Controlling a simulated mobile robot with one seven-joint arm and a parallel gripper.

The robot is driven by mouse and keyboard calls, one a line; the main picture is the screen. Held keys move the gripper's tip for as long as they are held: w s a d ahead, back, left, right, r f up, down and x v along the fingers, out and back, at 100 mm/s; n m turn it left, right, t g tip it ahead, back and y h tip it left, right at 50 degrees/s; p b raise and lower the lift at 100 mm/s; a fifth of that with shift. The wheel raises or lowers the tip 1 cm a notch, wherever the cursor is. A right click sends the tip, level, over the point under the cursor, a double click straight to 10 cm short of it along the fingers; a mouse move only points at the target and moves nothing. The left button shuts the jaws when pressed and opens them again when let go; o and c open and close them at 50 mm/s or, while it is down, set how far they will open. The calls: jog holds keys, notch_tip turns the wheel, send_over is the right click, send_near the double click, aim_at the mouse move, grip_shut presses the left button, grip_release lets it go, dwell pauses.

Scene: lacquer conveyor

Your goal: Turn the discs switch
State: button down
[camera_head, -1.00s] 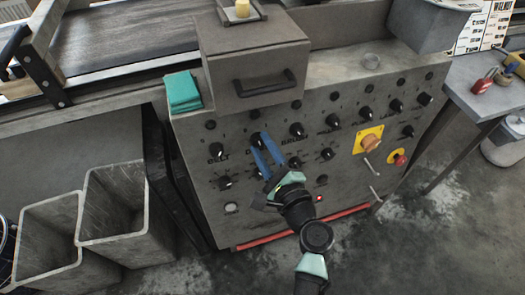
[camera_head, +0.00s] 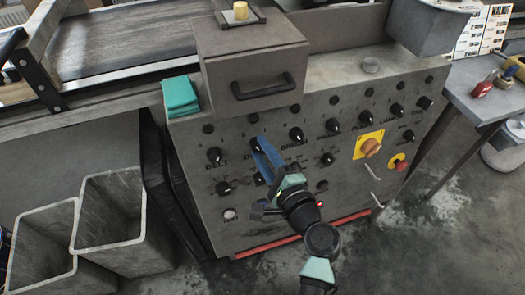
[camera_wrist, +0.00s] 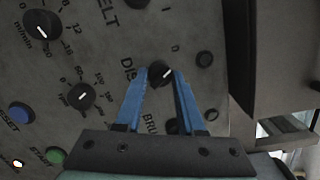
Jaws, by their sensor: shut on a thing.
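The discs switch is a small black knob (camera_wrist: 157,70) with a white pointer line, beside lettering that begins "DIS" in the wrist view. My gripper (camera_wrist: 163,77) has its two blue fingers on either side of this knob and is shut on it. In the head view my gripper (camera_head: 264,146) reaches up to the upper row of knobs on the grey control panel (camera_head: 290,215), between the BELT knob (camera_head: 214,155) and the BRUSH knob (camera_head: 296,134). The fingers hide most of the discs knob there.
A grey box with a black handle (camera_head: 263,87) juts out above the knobs. A teal cloth (camera_head: 180,97) lies at the panel's top left. A yellow-plated rotary switch (camera_head: 370,146) and a red button (camera_head: 400,165) sit to the right. Two bins (camera_head: 75,225) stand at left.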

jog(key=c, duration=0.5)
grip_release()
jog(key=p+v, duration=0.1)
jog(key=v, duration=1.2)
